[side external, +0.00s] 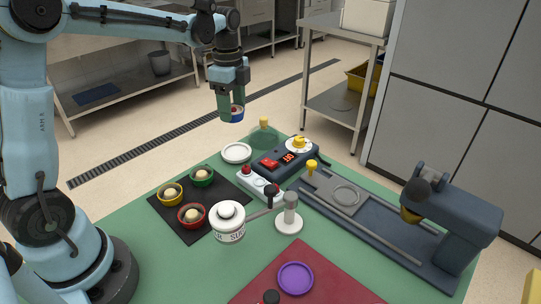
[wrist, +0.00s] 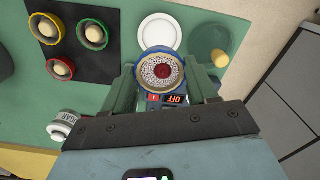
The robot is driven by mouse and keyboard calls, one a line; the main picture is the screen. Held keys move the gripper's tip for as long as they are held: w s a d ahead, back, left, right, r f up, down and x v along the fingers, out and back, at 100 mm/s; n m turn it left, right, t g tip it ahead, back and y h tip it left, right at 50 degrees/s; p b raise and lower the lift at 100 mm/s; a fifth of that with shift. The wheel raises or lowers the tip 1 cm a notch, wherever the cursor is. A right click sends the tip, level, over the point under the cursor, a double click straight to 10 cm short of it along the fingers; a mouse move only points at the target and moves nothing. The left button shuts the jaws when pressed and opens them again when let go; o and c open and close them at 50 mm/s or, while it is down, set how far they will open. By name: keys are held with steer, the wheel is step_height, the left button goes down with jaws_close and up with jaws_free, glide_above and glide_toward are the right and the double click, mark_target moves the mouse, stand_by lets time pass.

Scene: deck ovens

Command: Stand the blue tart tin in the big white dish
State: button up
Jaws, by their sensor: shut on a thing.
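The blue tart tin (side external: 237,114) is held between the green fingers of my gripper (side external: 231,106), high above the far end of the green table. In the wrist view the tin (wrist: 160,71) shows a pale speckled filling with a red centre, facing the camera between the fingers of my gripper (wrist: 172,80). My gripper is shut on it. The big white dish (side external: 236,153) lies flat and empty on the table, below the tin and apart from it. In the wrist view the dish (wrist: 160,33) shows just beyond the tin.
A black mat (side external: 166,208) holds yellow, green and red tins. A control box (side external: 283,160) with dials and buttons is right of the dish. A white sugar jar (side external: 228,223), a grey-handled white stand (side external: 289,220) and a dark press machine (side external: 440,230) stand nearer.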

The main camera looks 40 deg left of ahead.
glide_above(237, 153)
steer(key=shift+f, duration=4.85)
steer(key=shift+f, duration=0.6)
steer(key=o, duration=0.8)
steer(key=shift+r, duration=0.1)
steer(key=shift+r, duration=5.4)
